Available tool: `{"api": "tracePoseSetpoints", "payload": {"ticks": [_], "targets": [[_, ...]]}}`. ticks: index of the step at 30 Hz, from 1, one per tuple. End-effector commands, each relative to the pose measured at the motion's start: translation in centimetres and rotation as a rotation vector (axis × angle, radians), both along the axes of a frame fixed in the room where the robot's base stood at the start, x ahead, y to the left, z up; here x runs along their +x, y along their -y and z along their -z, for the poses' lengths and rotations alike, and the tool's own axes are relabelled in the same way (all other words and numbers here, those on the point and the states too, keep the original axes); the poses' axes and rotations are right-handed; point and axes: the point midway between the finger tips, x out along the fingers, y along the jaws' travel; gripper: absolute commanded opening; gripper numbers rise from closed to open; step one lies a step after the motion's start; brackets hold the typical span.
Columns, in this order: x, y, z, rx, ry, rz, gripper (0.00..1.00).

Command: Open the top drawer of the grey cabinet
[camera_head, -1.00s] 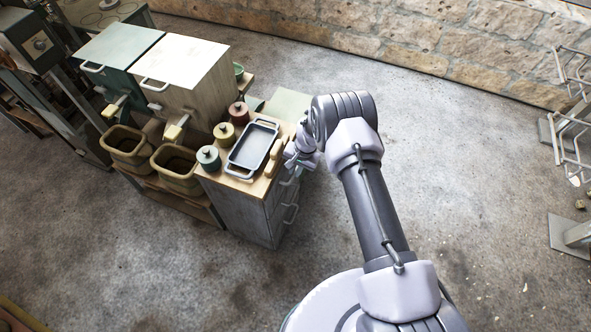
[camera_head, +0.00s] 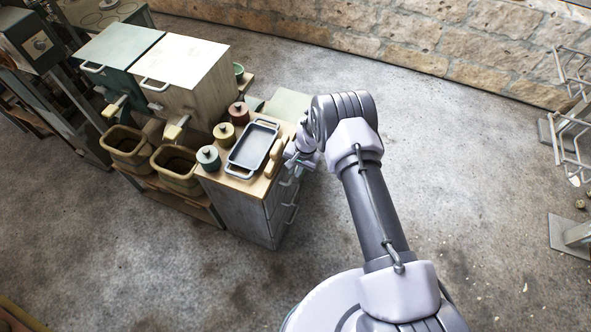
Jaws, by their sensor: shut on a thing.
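The grey cabinet (camera_head: 248,214) stands left of my arm, with a wooden top and its drawer front facing right. Two lower drawer handles show on that side, one of them the lower handle (camera_head: 292,215). My gripper (camera_head: 292,163) is at the upper part of the drawer front, just below the top's edge. It is shut on the top drawer's handle, which is mostly hidden behind the gripper. The top drawer looks closed or nearly so; its front is partly covered by my gripper.
On the cabinet top are a dark tray (camera_head: 253,147), several lidded jars such as the teal jar (camera_head: 209,158), and a tan object (camera_head: 273,158). Two dispensers with bins (camera_head: 177,168) stand to the left.

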Motion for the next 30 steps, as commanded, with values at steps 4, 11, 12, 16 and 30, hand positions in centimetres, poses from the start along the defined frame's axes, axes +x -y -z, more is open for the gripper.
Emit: {"api": "tracePoseSetpoints", "payload": {"ticks": [4, 11, 12, 16, 30], "targets": [[0.0, 0.0, 0.0, 0.0, 0.0, 0.0, 0.0], [-0.1, 0.2, 0.0, 0.0, 0.0, 0.001, 0.0], [-0.1, 0.4, 0.0, 0.0, 0.0, 0.002, 0.0], [-0.6, 1.7, -0.1, 0.0, -0.001, 0.003, 0.0], [-3.9, 11.0, 0.0, 0.0, 0.0, 0.003, 0.0]]}}
